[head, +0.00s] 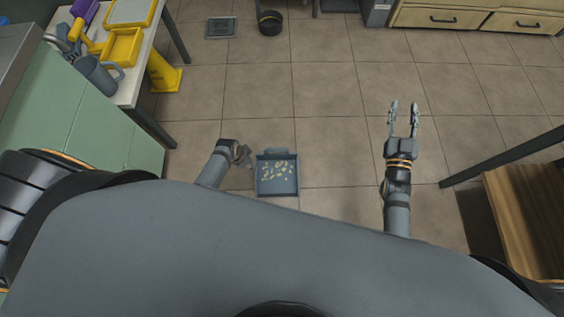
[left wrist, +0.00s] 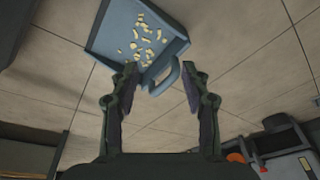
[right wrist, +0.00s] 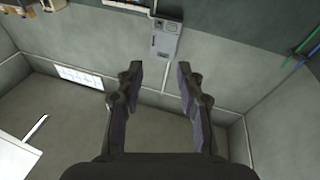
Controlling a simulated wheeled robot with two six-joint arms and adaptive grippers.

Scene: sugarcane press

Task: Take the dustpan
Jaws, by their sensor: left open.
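The dustpan (head: 277,190) is a blue-grey square pan lying on the tiled floor, with several pale yellow bits in it. Its handle (head: 277,152) points away from me. In the left wrist view the pan (left wrist: 108,42) is at the top, and its looped handle (left wrist: 168,76) shows between the fingertips. My left gripper (head: 247,157) is open, just left of the handle, with nothing gripped. Whether a finger touches the handle cannot be told. My right gripper (head: 403,106) is open and empty, well to the right of the dustpan.
A green cabinet (head: 50,120) and a table with a yellow tray (head: 122,47) and a grey jug (head: 97,73) stand at left. A wooden unit (head: 530,220) is at right. The floor between is clear.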

